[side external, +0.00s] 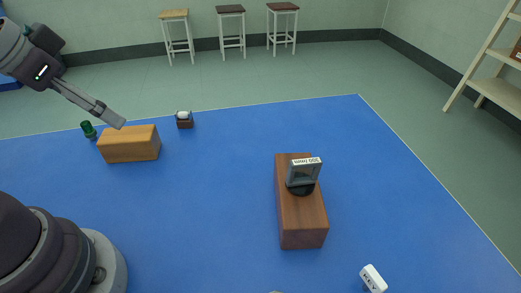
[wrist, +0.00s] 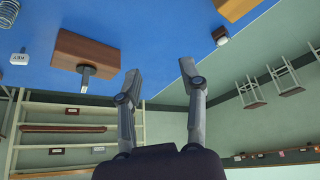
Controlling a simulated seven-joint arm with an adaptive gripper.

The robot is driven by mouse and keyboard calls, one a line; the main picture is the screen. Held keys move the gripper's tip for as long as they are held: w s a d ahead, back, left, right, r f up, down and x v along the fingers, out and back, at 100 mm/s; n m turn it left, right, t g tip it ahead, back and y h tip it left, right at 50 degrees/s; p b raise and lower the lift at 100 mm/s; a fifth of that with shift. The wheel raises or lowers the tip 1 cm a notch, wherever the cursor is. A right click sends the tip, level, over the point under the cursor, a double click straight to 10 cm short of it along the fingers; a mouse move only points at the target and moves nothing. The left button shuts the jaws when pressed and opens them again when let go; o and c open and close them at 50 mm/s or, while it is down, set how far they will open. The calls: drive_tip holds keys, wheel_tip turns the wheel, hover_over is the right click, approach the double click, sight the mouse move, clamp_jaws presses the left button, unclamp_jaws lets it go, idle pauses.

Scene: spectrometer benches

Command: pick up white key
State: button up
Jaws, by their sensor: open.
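The white key (side external: 372,278) is a small white block with dark lettering, lying on the blue table near the bottom right of the side view. In the wrist view the white key (wrist: 19,59) is at the upper left, its lettering upside down. My gripper (side external: 113,118) is at the upper left of the side view, above the table's far left part and far from the key. In the wrist view my gripper (wrist: 160,75) has its two fingers spread apart with nothing between them.
A brown block (side external: 302,218) with a grey labelled stand (side external: 304,172) on it lies between gripper and key. A tan block (side external: 130,145), a green bottle (side external: 89,130) and a small dark-based item (side external: 184,120) are at the far left. The table (side external: 220,200) is clear mid-left.

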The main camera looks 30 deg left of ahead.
drive_tip(key=shift+o, duration=0.2)
drive_tip(key=o, duration=0.6)
drive_tip(key=m+g+h, duration=0.3)
drive_tip(key=m+h, duration=0.3)
hover_over(373, 275)
drive_tip(key=s+a, duration=0.1)
drive_tip(key=a, duration=0.4)
wheel_tip(373, 275, down, 10)
drive_tip(key=x, duration=0.7)
drive_tip(key=s+x, duration=0.1)
drive_tip(key=x, duration=0.2)
drive_tip(key=shift+d+f, duration=0.2)
drive_tip(key=shift+f, duration=0.05)
